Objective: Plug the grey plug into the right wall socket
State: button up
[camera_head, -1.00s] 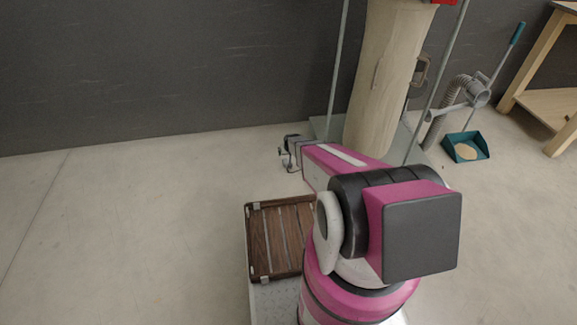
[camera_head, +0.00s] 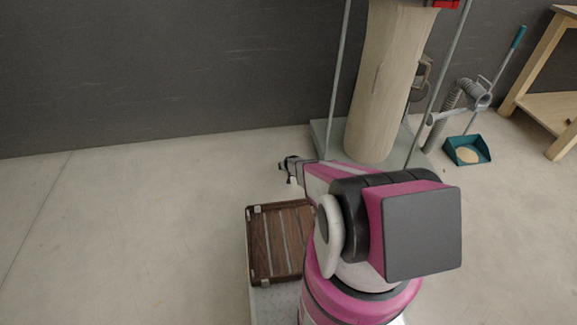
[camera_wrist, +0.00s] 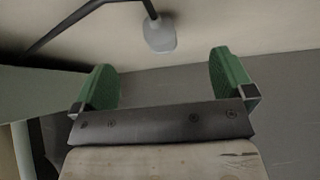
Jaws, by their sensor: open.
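My gripper (camera_head: 287,168) is at the end of my outstretched arm, small in the head view, above the floor and behind a slatted wooden tray. In the wrist view my gripper (camera_wrist: 163,64) has its two green fingers wide apart with nothing between them. A pale grey rounded piece (camera_wrist: 160,36) at the end of a dark rod is beyond the fingertips; I cannot tell what it is. I cannot make out a grey plug or a wall socket in either view.
The brown slatted tray (camera_head: 281,243) is beside my arm. A teal dustpan (camera_head: 467,150) and a wooden bench (camera_head: 545,100) are at right. Floor at left is clear.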

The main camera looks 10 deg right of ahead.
jog(key=x, duration=0.7)
jog(key=shift+w+f, duration=0.15)
jog(key=shift+f, duration=0.1)
jog(key=shift+f, duration=0.1)
jog(key=shift+w+f, duration=0.1)
jog(key=shift+f, duration=0.05)
jog(key=c, duration=1.8)
jog(key=shift+f, duration=0.15)
grip_shut()
jog(key=shift+s+r, duration=0.2)
jog(key=shift+r, duration=3.25)
jog(key=shift+s, duration=0.1)
